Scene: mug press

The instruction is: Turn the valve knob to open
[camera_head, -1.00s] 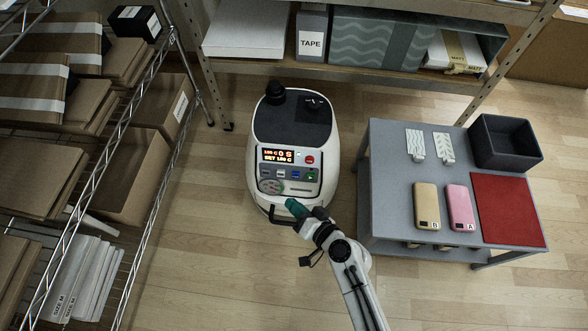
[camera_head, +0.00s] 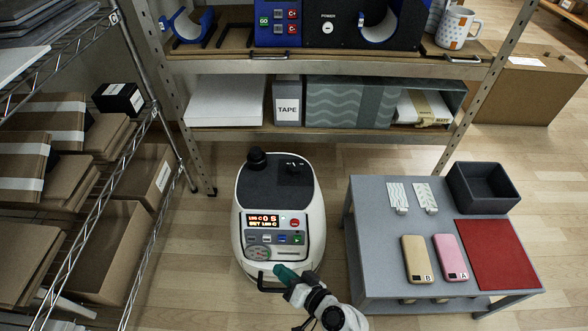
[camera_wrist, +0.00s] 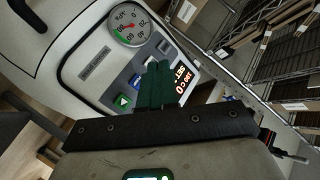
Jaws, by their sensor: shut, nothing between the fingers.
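A white machine (camera_head: 240,235) with a dark top stands on the floor. A round black knob (camera_head: 257,158) is on its top at the back left; I cannot tell for certain that it is the valve knob. The front panel has a lit display (camera_head: 263,222), buttons and a round gauge (camera_wrist: 128,25). My gripper (camera_head: 281,271) has green fingers, shut and empty, by the lower front of the panel, well away from the knob. In the wrist view the shut fingers (camera_wrist: 156,84) cover part of the panel. The knob is out of that view.
A wire rack (camera_head: 135,160) with boxes is at the left. A shelf (camera_head: 330,140) is behind. A black handle (camera_head: 262,284) juts from the machine's front near my gripper.

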